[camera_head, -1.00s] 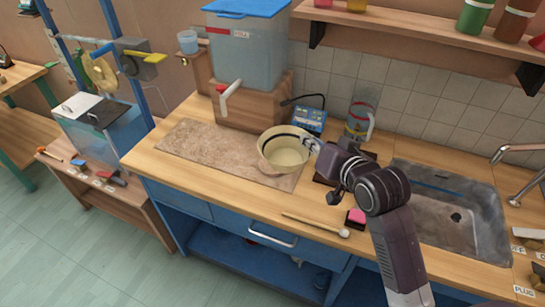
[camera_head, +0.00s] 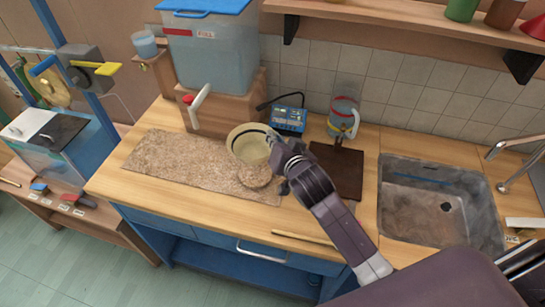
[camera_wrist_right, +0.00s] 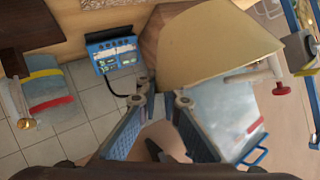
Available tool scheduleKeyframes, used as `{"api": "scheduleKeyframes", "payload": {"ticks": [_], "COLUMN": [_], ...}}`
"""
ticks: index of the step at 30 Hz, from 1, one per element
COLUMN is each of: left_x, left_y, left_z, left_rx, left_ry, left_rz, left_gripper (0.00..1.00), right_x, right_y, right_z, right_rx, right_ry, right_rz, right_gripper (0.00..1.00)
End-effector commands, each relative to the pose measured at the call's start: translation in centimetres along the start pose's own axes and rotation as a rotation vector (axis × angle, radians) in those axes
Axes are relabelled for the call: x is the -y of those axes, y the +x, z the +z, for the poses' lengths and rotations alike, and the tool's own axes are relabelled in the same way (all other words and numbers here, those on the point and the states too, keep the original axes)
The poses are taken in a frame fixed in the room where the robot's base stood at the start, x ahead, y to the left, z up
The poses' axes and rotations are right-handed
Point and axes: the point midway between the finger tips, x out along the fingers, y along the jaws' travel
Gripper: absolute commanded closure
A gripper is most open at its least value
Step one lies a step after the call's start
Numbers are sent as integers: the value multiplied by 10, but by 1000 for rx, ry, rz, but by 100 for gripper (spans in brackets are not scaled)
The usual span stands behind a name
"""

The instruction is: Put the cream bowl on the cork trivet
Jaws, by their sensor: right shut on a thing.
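The cream bowl (camera_head: 247,148), with a dark band near its rim, is held by my right gripper (camera_head: 274,147) at its right side. It appears raised above the right part of the speckled mat. The round cork trivet (camera_head: 256,177) lies on the mat; it shows just below the bowl in the head view, partly covered by it. I cannot tell the exact height between them. In the right wrist view the bowl (camera_wrist_right: 205,45) fills the upper right, above the fingertips (camera_wrist_right: 161,101). My left gripper is not in view.
The speckled mat (camera_head: 170,161) has free room on its left. Behind stands a water tank (camera_head: 210,50) on a wooden block with a tap (camera_head: 199,100). A blue meter (camera_head: 289,118), a jug (camera_head: 343,117), a dark board (camera_head: 337,170) and the sink (camera_head: 430,215) are to the right.

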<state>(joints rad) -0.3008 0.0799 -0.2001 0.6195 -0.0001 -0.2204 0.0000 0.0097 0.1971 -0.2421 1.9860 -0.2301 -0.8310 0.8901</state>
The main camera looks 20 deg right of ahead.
Motion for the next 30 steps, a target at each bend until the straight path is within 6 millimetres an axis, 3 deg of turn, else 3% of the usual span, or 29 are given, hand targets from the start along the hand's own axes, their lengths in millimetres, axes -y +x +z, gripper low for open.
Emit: {"api": "scheduleKeyframes", "payload": {"ticks": [4, 18, 29, 30], "left_x": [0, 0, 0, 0], "left_y": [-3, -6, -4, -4], "left_z": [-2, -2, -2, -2], "left_rx": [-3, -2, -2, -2], "left_ry": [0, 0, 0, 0], "left_rz": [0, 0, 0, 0], "left_gripper": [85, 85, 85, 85], "right_x": [-13, -34, -36, -36], "right_y": [12, 33, 34, 34], "right_z": [28, 71, 75, 75], "right_rx": [2, 0, -1, 0], "right_ry": [-1, 1, 1, 0], "right_rz": [0, -1, -2, -1], "right_gripper": [100, 100, 100, 91]}}
